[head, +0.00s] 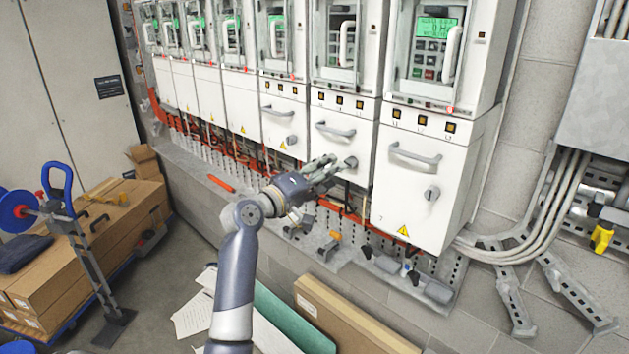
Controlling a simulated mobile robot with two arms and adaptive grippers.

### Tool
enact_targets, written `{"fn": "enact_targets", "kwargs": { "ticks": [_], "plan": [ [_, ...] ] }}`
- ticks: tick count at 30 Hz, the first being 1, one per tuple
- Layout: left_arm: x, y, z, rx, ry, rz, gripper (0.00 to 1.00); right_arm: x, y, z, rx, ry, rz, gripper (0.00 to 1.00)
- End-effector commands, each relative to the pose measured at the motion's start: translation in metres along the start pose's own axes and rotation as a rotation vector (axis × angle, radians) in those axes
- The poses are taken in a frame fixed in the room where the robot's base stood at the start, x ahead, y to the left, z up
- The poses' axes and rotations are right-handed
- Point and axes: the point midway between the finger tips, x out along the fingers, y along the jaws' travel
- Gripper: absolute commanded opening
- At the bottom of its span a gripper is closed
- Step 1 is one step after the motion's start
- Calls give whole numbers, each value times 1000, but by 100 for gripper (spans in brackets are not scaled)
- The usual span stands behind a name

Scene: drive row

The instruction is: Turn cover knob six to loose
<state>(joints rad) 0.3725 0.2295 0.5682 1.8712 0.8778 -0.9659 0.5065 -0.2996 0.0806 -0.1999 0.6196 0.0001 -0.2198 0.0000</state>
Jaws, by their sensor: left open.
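A row of white drive cabinets runs along the wall, and the nearest one at the right bears a small 7. The cabinet beside it to the left, cabinet six (339,112), has a white lower cover with a grey bar handle (335,130). Its grey cover knob (351,163) sits at the lower right of that cover. My left gripper (333,165) is open just left of this knob, its fingertips close to it. I cannot tell whether they touch. The gripper hides the lower left of the cover. My right gripper is not in view.
Cover seven (418,190) with its own knob (432,193) stands close on the right. Loose parts lie on the ledge (330,255) below. Cardboard boxes (90,250) and a blue-handled trolley (65,185) stand left; a long box (345,315) lies below.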

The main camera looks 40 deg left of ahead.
Motion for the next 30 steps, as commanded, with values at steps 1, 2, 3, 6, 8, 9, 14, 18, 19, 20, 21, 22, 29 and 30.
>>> {"fn": "enact_targets", "kwargs": {
  "ticks": [1, 2, 3, 6, 8, 9, 14, 18, 19, 20, 21, 22, 29, 30],
  "plan": [
    [-11, -1, 0, 3, 0, -3, 44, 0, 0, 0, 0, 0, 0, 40],
    [-17, -1, 1, 3, -1, -3, 44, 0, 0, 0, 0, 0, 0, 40],
    [-23, -1, 0, 2, 0, -2, 44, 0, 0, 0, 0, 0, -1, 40],
    [-36, 0, 0, 1, 0, -1, 44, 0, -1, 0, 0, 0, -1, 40],
    [-41, -1, 0, 0, 0, -1, 44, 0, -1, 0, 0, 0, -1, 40],
    [-44, 0, 0, 0, 0, -1, 44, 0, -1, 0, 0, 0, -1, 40],
    [-47, 0, 0, 0, -1, -1, 44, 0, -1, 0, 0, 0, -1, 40],
    [-47, 0, 0, 0, 0, 0, 44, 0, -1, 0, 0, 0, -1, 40],
    [-47, 0, 0, 0, 0, 0, 44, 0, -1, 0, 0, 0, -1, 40],
    [-47, 0, 0, 0, 0, 0, 44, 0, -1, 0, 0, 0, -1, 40],
    [-47, 0, 0, 0, 0, 0, 44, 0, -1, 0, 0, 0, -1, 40],
    [-47, 0, 0, 0, 0, 0, 44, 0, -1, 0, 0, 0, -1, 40],
    [-45, -4, 2, -1, -2, -6, 44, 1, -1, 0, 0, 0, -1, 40],
    [-43, -10, 5, -1, -5, -15, 44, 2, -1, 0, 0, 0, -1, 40]
  ]
}}
